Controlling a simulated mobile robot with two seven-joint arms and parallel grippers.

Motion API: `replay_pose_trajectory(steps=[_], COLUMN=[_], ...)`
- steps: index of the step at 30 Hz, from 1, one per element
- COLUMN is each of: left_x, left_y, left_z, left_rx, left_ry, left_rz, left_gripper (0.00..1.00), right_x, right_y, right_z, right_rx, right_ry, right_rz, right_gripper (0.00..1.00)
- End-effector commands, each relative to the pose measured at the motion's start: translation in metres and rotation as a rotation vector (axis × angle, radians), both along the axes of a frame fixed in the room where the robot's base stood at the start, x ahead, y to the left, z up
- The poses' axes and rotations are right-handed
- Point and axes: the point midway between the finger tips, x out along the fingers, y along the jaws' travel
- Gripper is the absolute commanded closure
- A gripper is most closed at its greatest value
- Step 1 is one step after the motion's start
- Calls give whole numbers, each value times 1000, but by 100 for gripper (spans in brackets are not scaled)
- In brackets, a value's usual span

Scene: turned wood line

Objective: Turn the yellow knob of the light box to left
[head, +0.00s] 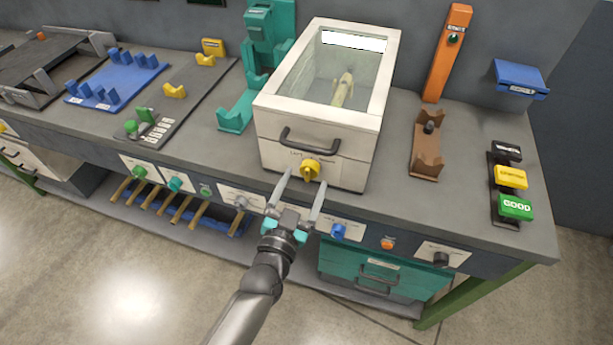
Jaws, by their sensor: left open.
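The light box (273,107) is a cream box with a clear top, standing on the bench. Its yellow knob (310,170) is on the lower front face, under a dark handle (309,141). A pale turned piece (343,90) shows inside the box. My left gripper (298,180) is open, with its fingers pointing at the box front. The fingertips are at about the knob's height in the picture, one to its left and one to its right. I cannot tell whether they touch it. My right gripper is not in view.
On the grey bench (460,210), a teal stand (268,40) is left of the box, and an orange post (447,50) and a brown cradle (427,160) are right of it. Black, yellow and green blocks (515,207) sit at the right end. A blue knob (338,230) is on the bench front.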

Motion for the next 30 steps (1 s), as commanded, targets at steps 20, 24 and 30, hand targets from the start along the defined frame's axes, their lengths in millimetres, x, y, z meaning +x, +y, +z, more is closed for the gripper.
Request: replay_pose_trajectory(steps=[20, 24, 30], left_x=[23, 23, 23], left_y=[-7, -7, -7], left_z=[0, 0, 0], left_rx=[-1, -1, 0], left_ry=[1, 1, 1], left_rz=[0, 0, 0], left_gripper=[29, 45, 67], right_x=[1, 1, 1], right_y=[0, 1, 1], right_z=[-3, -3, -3], right_rx=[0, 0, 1], right_ry=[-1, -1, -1], right_rz=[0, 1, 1], right_gripper=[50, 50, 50])
